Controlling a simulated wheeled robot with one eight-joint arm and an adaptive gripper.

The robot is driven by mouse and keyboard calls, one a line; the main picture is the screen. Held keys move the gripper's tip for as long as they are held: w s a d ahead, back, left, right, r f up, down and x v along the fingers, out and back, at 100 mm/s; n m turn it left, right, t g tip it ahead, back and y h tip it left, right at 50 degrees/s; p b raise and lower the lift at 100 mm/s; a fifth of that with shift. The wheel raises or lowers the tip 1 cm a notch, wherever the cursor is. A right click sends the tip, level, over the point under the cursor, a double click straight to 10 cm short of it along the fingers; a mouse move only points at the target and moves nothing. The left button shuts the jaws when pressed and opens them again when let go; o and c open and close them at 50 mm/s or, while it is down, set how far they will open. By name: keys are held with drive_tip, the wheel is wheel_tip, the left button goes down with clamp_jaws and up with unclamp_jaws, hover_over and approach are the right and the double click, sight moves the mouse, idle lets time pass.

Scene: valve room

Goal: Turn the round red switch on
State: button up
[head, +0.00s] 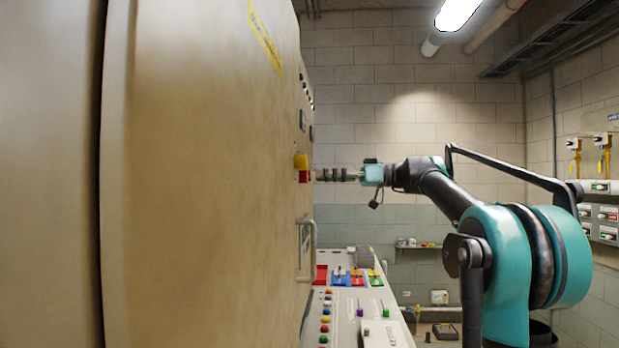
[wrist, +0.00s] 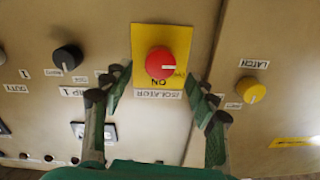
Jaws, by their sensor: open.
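The round red switch (wrist: 160,63) sits on a yellow plate (wrist: 144,36) on the beige cabinet's face. The words "ON" and "ISOLATOR" show upside down by it in the wrist view. In the head view the red switch (head: 304,177) shows edge-on, with yellow above it. My gripper (wrist: 158,86) is open, with one finger to the left and one to the right of the switch in the wrist view. No finger visibly touches it. In the head view my gripper (head: 322,174) points at the switch from the right, very close to the cabinet face.
A black knob (wrist: 68,57) is left of the switch and a yellow "LATCH" knob (wrist: 251,89) is right of it. A cabinet handle (head: 306,245) juts out below. A control desk (head: 343,325) with buttons and levers stands beneath my arm.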

sight(302, 176)
drive_tip(key=shift+a, duration=2.3)
drive_tip(key=c, duration=1.2)
